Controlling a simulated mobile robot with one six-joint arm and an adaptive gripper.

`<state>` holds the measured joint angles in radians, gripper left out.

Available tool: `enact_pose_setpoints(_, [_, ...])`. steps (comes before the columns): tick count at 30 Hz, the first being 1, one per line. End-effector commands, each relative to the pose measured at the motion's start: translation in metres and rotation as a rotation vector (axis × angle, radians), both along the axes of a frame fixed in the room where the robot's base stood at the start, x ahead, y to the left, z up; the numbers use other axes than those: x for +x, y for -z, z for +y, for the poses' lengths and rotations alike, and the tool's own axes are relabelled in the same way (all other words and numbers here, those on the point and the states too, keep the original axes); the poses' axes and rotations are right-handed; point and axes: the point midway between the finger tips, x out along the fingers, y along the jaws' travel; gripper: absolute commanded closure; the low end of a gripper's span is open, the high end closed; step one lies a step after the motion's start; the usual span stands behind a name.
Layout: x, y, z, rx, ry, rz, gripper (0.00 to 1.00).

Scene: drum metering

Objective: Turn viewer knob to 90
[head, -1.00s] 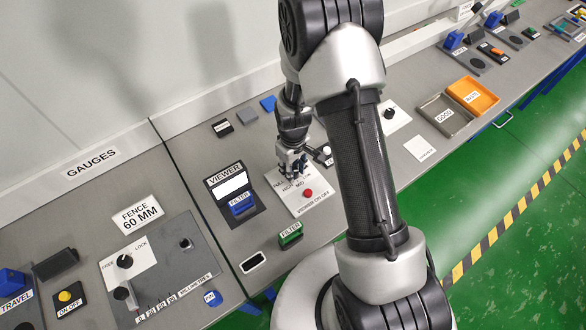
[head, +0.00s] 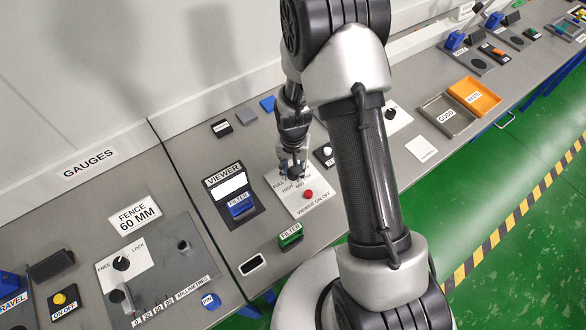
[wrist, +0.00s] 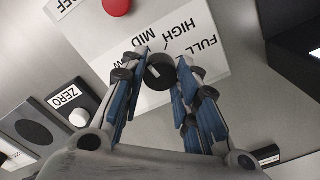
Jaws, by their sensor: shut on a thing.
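The viewer knob (wrist: 160,74) is small, round and black. It stands on a white plate (wrist: 210,40) printed FULL, HIGH and MID, with one more word partly hidden. My gripper (wrist: 164,62) is shut on the knob, one blue-grey finger on each side. A pale mark shows on the knob's top, but I cannot tell which word it points at. In the head view my gripper (head: 292,172) is down at the plate and hides the knob. A red button (head: 308,194), labelled VIEWER ON-OFF, sits on the same plate, nearer the front.
The viewer screen (head: 231,186) and a blue FILTER block (head: 241,207) lie to the left. A green FILTER block (head: 291,236) lies at the bench front. A ZERO panel with a white knob (wrist: 80,117) is close beside my gripper.

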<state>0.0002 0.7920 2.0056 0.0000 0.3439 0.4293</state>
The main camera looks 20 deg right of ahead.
Motion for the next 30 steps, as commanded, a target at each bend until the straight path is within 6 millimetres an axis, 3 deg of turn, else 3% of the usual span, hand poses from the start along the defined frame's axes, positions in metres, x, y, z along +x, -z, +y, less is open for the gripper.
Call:
enact_pose_setpoints(12, [-0.0001, 0.0000, 0.0000, 0.000, 0.144, 0.000, 0.95])
enact_pose_setpoints(26, [-0.0001, -0.0001, 0.0000, 0.000, 0.154, 0.000, 0.95])
enact_pose_setpoints(27, [-0.0001, -0.0001, 0.0000, 0.000, 0.154, 0.000, 0.70])
enact_pose_setpoints(30, [-0.0001, -0.0001, 0.0000, 0.000, 0.153, 0.000, 0.63])
